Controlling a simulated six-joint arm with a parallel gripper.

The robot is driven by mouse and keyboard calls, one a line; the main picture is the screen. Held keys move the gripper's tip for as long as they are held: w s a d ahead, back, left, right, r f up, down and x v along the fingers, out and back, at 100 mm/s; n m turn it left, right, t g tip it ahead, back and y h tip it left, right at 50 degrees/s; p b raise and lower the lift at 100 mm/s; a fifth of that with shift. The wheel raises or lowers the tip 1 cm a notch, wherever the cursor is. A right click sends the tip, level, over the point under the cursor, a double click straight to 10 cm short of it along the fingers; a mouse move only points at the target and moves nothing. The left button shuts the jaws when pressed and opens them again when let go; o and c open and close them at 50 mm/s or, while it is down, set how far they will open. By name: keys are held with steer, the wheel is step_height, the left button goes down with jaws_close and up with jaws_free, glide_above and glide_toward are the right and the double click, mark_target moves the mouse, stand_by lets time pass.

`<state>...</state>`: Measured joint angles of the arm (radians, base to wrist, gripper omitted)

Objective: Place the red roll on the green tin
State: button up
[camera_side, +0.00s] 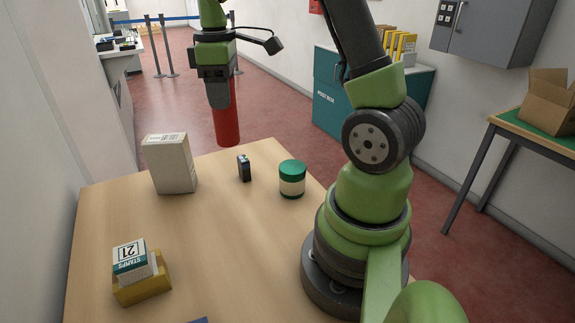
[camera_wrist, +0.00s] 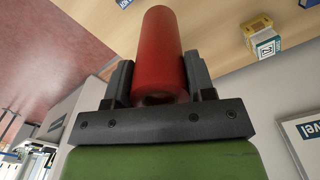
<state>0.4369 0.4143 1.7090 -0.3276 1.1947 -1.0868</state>
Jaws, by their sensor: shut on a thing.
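The red roll (camera_side: 227,118) is a long red cylinder hanging upright below my gripper (camera_side: 218,92) in the side view. My gripper is shut on the roll's upper part and holds it in the air near the far edge of the table. In the wrist view the red roll (camera_wrist: 161,55) stands out between the two dark fingers of my gripper (camera_wrist: 160,85). The green tin (camera_side: 292,178), with a green lid and a pale label band, stands upright on the table, to the right of and nearer than the roll. I cannot make out the tin in the wrist view.
A white box (camera_side: 171,164) stands at the table's left. A small dark object (camera_side: 244,168) stands between it and the tin. A stamps box (camera_side: 131,257) sits in a yellow holder (camera_side: 143,291) at front left. The table (camera_side: 221,233) is clear in its middle.

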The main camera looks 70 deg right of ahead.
steer(key=s+d+r+m, duration=0.2)
steer(key=s, duration=0.4)
steer(key=s+d+r+m, duration=0.1)
steer(key=s+d, duration=0.2)
steer(key=s, duration=0.3)
step_height(320, 180, down, 10)
steer(key=shift+s+r+m, duration=0.15)
steer(key=shift+m, duration=0.15)
steer(key=shift+a, duration=0.1)
steer(key=o, duration=1)
